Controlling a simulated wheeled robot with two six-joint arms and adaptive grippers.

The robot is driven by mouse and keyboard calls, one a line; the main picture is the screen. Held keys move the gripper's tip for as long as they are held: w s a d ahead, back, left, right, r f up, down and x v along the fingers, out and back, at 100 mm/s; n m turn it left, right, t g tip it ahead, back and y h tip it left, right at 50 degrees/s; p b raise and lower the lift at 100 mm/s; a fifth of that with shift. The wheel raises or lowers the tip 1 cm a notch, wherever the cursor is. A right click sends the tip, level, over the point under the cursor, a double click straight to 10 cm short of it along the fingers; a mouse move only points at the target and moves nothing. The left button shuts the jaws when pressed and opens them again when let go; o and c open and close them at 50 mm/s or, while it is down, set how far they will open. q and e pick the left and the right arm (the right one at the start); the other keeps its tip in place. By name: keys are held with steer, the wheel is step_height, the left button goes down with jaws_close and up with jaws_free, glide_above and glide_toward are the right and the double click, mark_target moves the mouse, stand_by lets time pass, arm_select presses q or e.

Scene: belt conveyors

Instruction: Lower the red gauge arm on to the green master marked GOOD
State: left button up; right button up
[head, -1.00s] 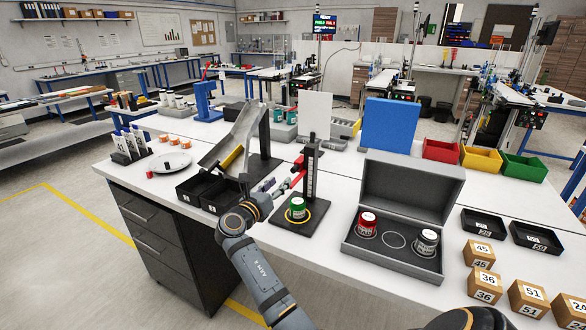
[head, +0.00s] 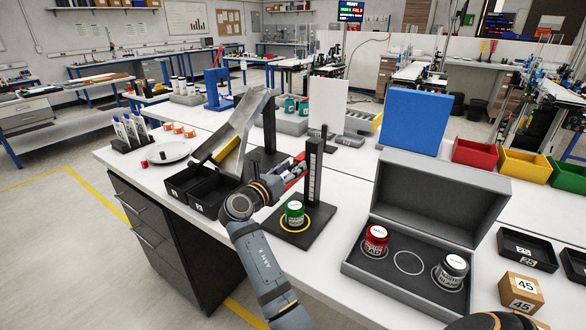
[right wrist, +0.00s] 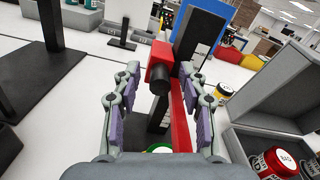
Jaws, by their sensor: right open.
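The red gauge arm (right wrist: 179,122) is a red bar with a red block and a dark round tip, raised on the black gauge post (head: 314,172). The green master (head: 295,212) stands upright on the black gauge base, inside a yellow ring, below the arm. Its label is too small to read. Its green top edge also shows low in the right wrist view (right wrist: 158,149). My right gripper (head: 288,174) is open, its fingers (right wrist: 160,72) on either side of the red arm, with gaps visible. In the head view the gripper hides part of the arm. My left gripper is not in view.
Black trays (head: 210,208) and a metal chute (head: 240,130) stand close on the left.

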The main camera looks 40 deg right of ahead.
jaws_close()
step_height(320, 180, down, 8)
steer(key=shift+r, duration=0.25)
stand_by(0.3)
jaws_free()
